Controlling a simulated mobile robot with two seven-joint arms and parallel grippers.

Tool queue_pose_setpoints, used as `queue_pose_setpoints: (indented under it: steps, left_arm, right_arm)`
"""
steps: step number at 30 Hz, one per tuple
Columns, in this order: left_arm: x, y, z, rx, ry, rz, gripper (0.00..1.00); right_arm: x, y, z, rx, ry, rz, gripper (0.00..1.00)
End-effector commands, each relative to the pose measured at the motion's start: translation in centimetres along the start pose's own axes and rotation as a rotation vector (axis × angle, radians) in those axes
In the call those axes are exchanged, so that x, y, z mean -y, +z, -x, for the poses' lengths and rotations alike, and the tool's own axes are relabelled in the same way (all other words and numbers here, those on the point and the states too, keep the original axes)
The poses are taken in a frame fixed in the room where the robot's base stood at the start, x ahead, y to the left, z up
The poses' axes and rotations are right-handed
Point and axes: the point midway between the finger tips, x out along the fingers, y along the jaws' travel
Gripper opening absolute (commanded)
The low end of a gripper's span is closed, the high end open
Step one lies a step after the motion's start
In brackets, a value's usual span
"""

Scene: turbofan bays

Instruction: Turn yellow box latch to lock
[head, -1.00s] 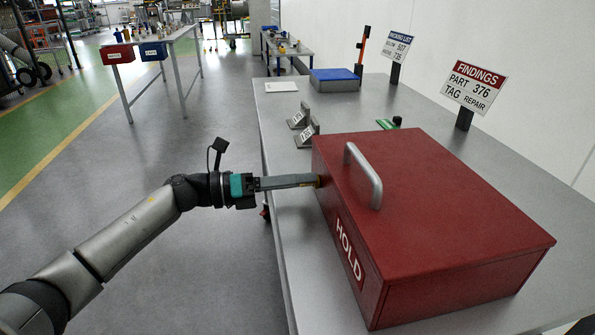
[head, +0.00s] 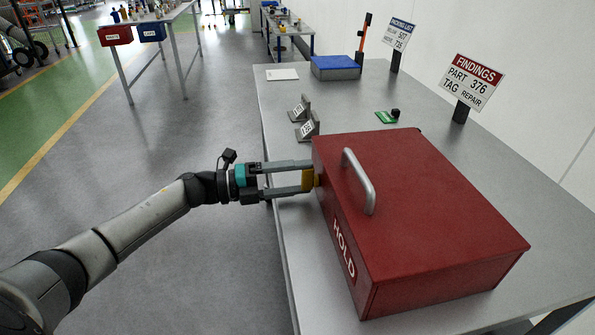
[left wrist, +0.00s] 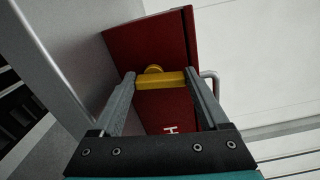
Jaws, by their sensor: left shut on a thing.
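The red HOLD box (head: 440,205) sits on the grey table with its lid down. The yellow latch (head: 308,180) is on the box's left side face. In the left wrist view the latch (left wrist: 160,81) is a yellow bar with a round hub against the red face (left wrist: 165,108). My left gripper (head: 310,178) reaches in from the left and is shut on the latch, one finger at each end of the bar. It also shows in the left wrist view (left wrist: 160,82). The latch's inner mounting is partly hidden. My right gripper is not in view.
A silver handle (head: 361,182) rises from the box lid. Small angled metal blocks (head: 306,122), a green piece (head: 387,117) and a blue-topped case (head: 336,68) stand farther back on the table. The FINDINGS sign (head: 472,82) is at the right. Open floor lies left of the table.

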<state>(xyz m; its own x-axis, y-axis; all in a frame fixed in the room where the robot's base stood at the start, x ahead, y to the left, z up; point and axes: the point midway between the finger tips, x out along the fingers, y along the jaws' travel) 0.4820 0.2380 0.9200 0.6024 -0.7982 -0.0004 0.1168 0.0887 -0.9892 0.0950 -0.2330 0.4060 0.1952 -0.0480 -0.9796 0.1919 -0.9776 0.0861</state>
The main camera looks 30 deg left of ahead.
Motion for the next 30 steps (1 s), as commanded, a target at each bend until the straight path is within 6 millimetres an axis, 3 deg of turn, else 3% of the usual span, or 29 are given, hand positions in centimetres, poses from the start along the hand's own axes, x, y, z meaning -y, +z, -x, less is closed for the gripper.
queue_pose_setpoints:
  steps: [10, 26, 27, 30]
  left_arm:
    - [-0.08, 0.12, 0.02, 0.0, 0.001, 0.141, 0.22]
    - [-0.15, 0.12, 0.01, 0.0, 0.0, 0.169, 0.22]
    - [-0.15, 0.12, 0.01, 0.0, 0.0, 0.169, 0.8]
    - [-0.14, 0.12, 0.01, 0.0, 0.0, 0.167, 0.91]
  right_arm:
    - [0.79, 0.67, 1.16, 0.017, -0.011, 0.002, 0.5]
    - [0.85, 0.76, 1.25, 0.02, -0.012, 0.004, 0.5]
    - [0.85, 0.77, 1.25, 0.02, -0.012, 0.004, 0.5]
    - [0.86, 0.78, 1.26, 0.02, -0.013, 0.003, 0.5]
